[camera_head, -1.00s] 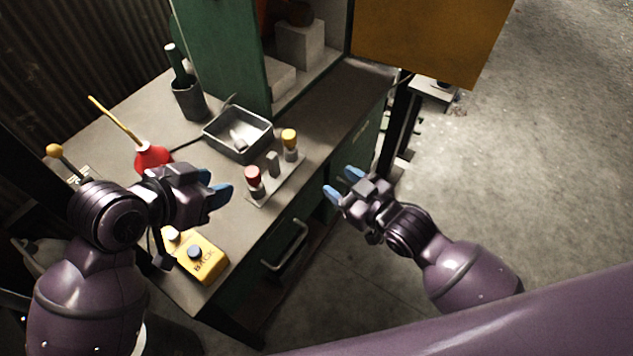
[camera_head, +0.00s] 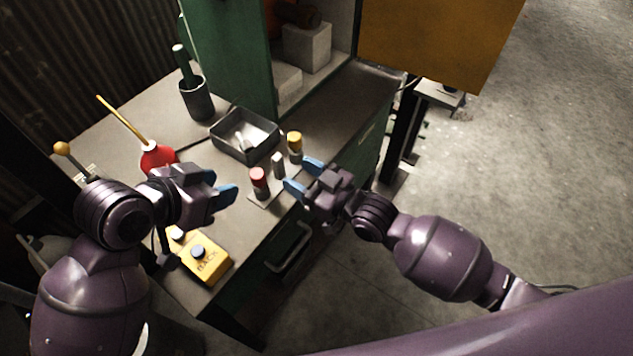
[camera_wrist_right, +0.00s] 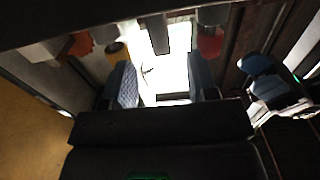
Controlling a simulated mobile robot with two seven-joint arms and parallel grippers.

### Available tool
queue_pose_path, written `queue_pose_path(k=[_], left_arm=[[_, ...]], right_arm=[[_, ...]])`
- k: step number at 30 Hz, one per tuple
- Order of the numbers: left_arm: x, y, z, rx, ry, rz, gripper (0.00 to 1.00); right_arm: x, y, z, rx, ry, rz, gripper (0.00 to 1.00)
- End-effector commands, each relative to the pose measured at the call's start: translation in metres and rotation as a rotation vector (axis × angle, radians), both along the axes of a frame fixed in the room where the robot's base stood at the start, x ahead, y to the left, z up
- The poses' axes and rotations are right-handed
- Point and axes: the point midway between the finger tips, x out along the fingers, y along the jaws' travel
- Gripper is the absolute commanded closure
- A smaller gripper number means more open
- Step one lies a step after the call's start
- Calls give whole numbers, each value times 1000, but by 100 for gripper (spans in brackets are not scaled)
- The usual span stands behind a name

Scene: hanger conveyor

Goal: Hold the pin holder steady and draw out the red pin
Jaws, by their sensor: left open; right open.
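The pin holder (camera_head: 264,202) is a pale plate near the bench's front edge, with a short grey post (camera_head: 278,166) between two pins. The red pin (camera_head: 259,178) is at its left end and the yellow pin (camera_head: 295,140) at its right end, both upright. In the right wrist view the red pin (camera_wrist_right: 210,41), grey post (camera_wrist_right: 153,33) and yellow pin (camera_wrist_right: 117,52) lie beyond the fingers. My right gripper (camera_head: 302,175) is open and empty, just right of the grey post. My left gripper (camera_head: 219,184) is open and empty, left of the red pin.
A metal tray (camera_head: 246,155) is behind the holder. A yellow box (camera_head: 213,268) with a dark button sits at the front left. A red funnel-shaped thing (camera_head: 155,156) and a dark cup (camera_head: 194,104) stand farther back. A green cabinet panel (camera_head: 235,60) rises behind the tray.

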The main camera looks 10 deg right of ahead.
Motion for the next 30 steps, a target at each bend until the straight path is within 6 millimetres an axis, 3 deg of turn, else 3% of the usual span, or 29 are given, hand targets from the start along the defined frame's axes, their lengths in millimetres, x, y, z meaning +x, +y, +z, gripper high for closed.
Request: queue_pose_path(k=[12,25,26,30], left_arm=[[0,0,0,0,0,0,57],[0,0,0,0,0,0,57],[0,0,0,0,0,0,57],[0,0,0,0,0,0,57]], right_arm=[[39,39,0,1,1,1,47],[44,45,0,0,1,0,47],[44,45,0,0,1,0,48],[44,45,0,-1,1,0,70]])
